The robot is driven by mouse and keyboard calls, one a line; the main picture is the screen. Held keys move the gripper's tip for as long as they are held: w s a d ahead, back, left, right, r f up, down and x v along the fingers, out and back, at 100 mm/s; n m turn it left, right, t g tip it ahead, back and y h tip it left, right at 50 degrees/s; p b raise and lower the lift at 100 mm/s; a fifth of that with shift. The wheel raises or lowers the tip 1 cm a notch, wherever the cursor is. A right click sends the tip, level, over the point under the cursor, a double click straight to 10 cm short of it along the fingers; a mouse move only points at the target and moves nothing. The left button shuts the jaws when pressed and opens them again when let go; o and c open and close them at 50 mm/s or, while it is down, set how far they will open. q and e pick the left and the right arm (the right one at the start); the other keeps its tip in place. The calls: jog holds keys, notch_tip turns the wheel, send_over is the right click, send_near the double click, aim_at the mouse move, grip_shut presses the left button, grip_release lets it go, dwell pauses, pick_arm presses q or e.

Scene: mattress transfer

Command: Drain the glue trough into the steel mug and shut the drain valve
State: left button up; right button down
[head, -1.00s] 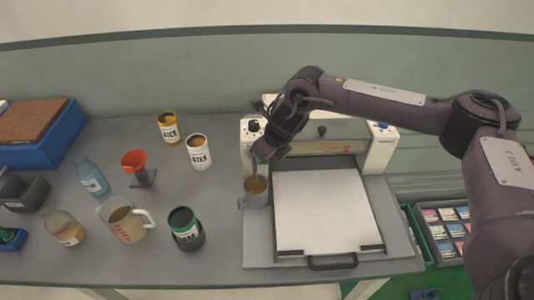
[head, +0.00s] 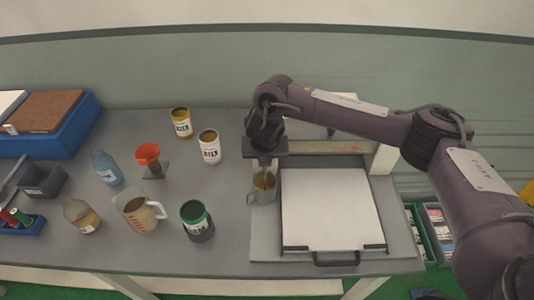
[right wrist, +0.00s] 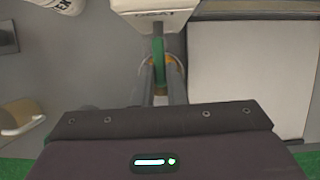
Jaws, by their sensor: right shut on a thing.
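The steel mug (head: 261,193) stands on the bench at the left edge of the gluing machine, with amber liquid showing inside. My right gripper (head: 264,170) points down above the mug. In the right wrist view, its fingers (right wrist: 160,88) are shut on the green valve lever (right wrist: 158,60), with amber at the mug behind them. The pale machine body (right wrist: 155,12) shows beyond the lever. My left gripper is not in view.
A white board (head: 328,208) lies right of the mug. Left stand a measuring jug (head: 133,210) of amber liquid, a green-rimmed can (head: 198,222), a white can (head: 209,147), a yellow can (head: 181,122), a red funnel (head: 148,153) and a blue bottle (head: 106,168).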

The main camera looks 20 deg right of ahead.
jog(key=shift+w+a+m, duration=0.1)
jog(key=shift+m, duration=0.2)
jog(key=c, duration=1.7)
grip_release()
jog(key=shift+c, duration=0.2)
jog(key=shift+r, duration=0.5)
jog(key=p+v, duration=0.1)
jog(key=v, duration=0.5)
jog(key=shift+s+r+p, duration=0.3)
jog(key=shift+r+p, duration=0.05)
jog(key=shift+p, duration=0.05)
jog(key=shift+s+a, duration=0.1)
jog(key=shift+a, duration=0.05)
